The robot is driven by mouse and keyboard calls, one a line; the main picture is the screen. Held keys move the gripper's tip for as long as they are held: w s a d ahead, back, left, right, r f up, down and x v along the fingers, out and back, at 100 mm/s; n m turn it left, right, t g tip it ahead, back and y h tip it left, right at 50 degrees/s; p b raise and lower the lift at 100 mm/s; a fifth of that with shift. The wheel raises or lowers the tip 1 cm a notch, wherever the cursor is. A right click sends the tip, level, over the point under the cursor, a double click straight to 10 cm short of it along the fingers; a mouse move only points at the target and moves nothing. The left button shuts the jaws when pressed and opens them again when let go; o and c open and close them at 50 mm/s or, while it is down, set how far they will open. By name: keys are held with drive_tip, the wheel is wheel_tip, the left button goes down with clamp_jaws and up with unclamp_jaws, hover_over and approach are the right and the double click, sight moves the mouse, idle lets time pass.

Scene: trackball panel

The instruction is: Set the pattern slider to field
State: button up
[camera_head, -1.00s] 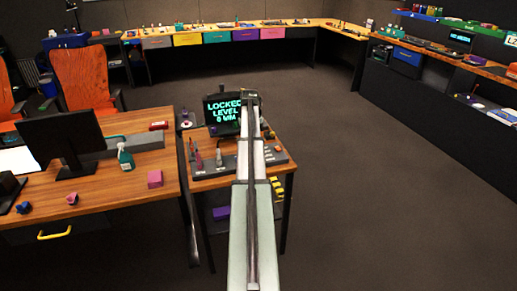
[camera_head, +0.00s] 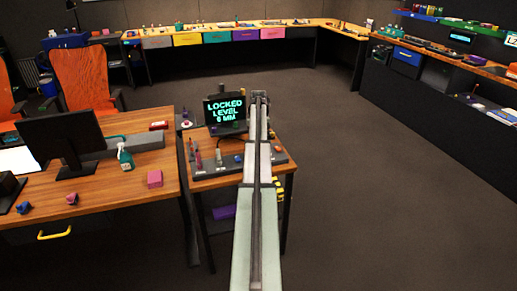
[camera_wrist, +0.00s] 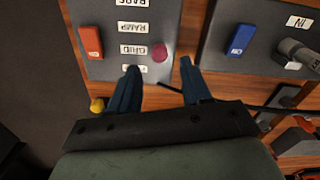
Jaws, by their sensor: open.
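In the wrist view a dark panel (camera_wrist: 112,65) carries upside-down labels reading BARS, RAMP and GRID (camera_wrist: 134,50), and a further one (camera_wrist: 134,68) partly covered by a finger. A pink-red knob (camera_wrist: 159,51), apparently the pattern slider's handle, stands beside the GRID label. My gripper (camera_wrist: 160,65) is open, its two dark blue fingers on either side of the knob in the picture. Contact with it is not visible. In the head view my arm covers part of the small table, and the fingers cannot be made out.
An orange block-like control (camera_wrist: 91,42) is on the same panel. A second panel (camera_wrist: 215,58) holds a blue control (camera_wrist: 240,38) and a grey knob (camera_wrist: 296,50). In the head view a screen (camera_head: 226,108) reads LOCKED LEVEL. The floor right of the small table is clear.

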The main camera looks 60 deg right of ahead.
drive_tip(key=shift+f, duration=2.45)
clamp_jaws()
